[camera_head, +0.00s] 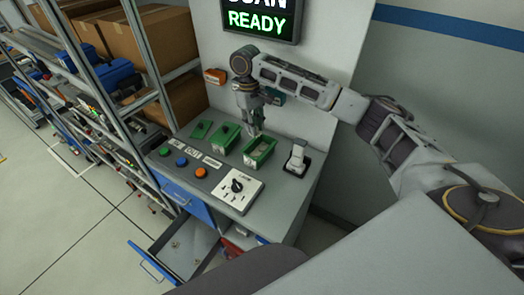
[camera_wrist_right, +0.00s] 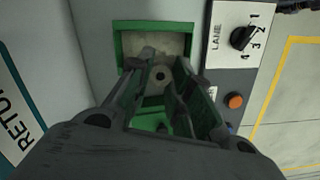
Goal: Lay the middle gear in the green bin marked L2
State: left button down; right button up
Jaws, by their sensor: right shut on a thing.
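My right gripper (camera_head: 256,130) is over the right-hand green bin (camera_head: 248,158) on the grey workbench, pointing down. In the wrist view the fingers of my right gripper (camera_wrist_right: 160,80) are shut on a small grey gear (camera_wrist_right: 160,73) with a dark centre hole. Behind it shows a green bin rim (camera_wrist_right: 123,45) around a grey inside. The gear appears above the bin; I cannot tell whether it touches. I cannot read an L2 mark. My left gripper is not in view.
A white lane panel with a dark knob (camera_head: 237,186) and several push buttons (camera_head: 200,172) lie in front of the bins. A white device (camera_head: 297,158) stands to their right. A drawer (camera_head: 180,250) is open below. A lit READY screen (camera_head: 258,18) hangs behind.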

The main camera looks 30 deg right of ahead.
jog(key=shift+s+d+n, duration=0.1)
jog(key=shift+d+n, duration=0.4)
jog(key=shift+d, duration=0.05)
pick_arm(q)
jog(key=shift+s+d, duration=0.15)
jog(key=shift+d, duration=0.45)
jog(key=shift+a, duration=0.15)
pick_arm(e)
jog(key=shift+s+n, duration=0.2)
jog(key=shift+n, duration=0.3)
jog(key=shift+d+n, duration=0.1)
jog(key=shift+n, duration=0.4)
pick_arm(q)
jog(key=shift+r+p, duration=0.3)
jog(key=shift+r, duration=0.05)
pick_arm(e)
send_over(260, 152)
jog(key=shift+w+f, duration=0.2)
jog(key=shift+f, duration=2.9)
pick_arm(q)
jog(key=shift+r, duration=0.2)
pick_arm(e)
jog(key=shift+f, duration=1.9)
pick_arm(q)
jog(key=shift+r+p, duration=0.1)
jog(key=shift+p, duration=0.2)
